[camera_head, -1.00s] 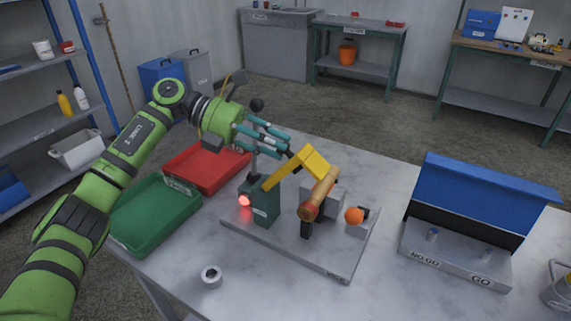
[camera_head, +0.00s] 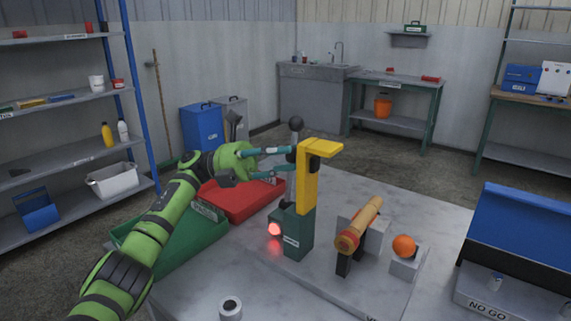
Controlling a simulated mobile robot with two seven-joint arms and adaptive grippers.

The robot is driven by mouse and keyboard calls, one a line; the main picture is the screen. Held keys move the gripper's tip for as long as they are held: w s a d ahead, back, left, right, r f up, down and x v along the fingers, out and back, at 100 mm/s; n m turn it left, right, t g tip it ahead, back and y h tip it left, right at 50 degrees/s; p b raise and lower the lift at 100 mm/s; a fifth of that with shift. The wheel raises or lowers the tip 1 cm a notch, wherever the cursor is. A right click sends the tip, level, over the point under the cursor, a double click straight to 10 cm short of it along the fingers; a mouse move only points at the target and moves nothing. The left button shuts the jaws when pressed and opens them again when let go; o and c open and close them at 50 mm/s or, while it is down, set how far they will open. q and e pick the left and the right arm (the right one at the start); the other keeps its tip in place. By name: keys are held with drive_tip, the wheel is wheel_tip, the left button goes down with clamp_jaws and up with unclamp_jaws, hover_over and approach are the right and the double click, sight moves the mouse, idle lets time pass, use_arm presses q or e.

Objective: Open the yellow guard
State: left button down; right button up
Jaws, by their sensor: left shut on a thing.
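The yellow guard (camera_head: 307,180) stands nearly upright on a dark green housing (camera_head: 298,230), its bent top pointing right. A red light (camera_head: 274,230) glows on the housing's left side. My left gripper (camera_head: 288,160) is shut on the guard's upper part from the left; its exact grip is partly hidden behind the guard. A grey lever with a black knob (camera_head: 296,124) rises just behind the gripper's fingers. My right gripper is not in view.
Right of the guard, a wooden cylinder (camera_head: 360,224) rests on a support and an orange ball (camera_head: 404,246) on a grey block. Red (camera_head: 237,212) and green (camera_head: 187,250) trays lie left. A blue-lidded gauge box (camera_head: 520,235) stands right.

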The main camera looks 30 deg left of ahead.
use_arm(q)
drive_tip(key=shift+w+a+r, duration=0.1)
drive_tip(key=shift+a+r, duration=0.1)
drive_tip(key=shift+r, duration=0.1)
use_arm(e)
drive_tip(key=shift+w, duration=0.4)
use_arm(q)
drive_tip(key=c, duration=1)
unclamp_jaws()
drive_tip(key=shift+f, duration=0.1)
drive_tip(key=shift+f, duration=0.1)
drive_tip(key=v, duration=0.7)
drive_tip(key=shift+a, duration=0.2)
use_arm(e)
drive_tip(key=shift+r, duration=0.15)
